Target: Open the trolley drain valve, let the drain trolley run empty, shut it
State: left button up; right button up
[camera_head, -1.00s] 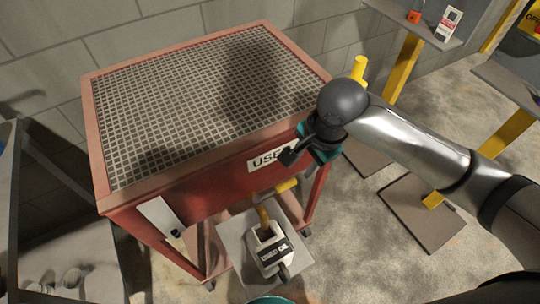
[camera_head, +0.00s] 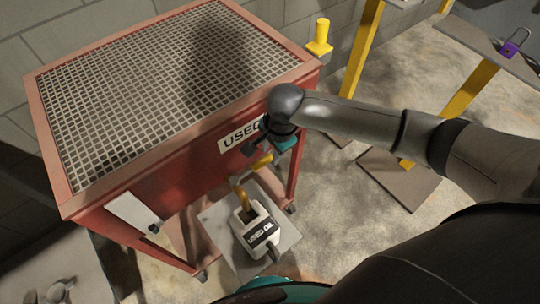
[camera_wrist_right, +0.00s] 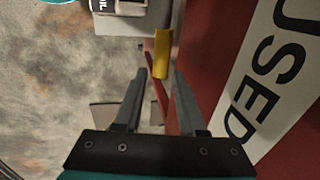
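The drain trolley (camera_head: 150,165) is a red cabinet with a grated top and a "USED" label; it stands at left and centre in the head view. Below the label is a yellow valve handle (camera_head: 262,160), also in the right wrist view (camera_wrist_right: 162,54). A yellow-amber spout or stream (camera_head: 243,198) reaches down to the mouth of a white "USED OIL" jug (camera_head: 258,238); I cannot tell which. My right gripper (camera_wrist_right: 161,72) is open and empty, its fingertips close to the handle, with the handle's end in line between them. My left gripper is not in view.
The jug stands on a grey plate (camera_head: 217,222) beneath the trolley's front. A yellow post (camera_head: 320,35) rises behind the trolley's right corner. Yellow-legged stands (camera_head: 467,100) are at right, one with a purple padlock (camera_head: 512,45). Bare floor (camera_head: 330,215) lies right of the jug.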

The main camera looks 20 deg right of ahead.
jog(key=shift+w+f, duration=0.15)
jog(key=shift+f, duration=0.6)
jog(key=shift+c, duration=0.3)
grip_shut()
dwell(0.6)
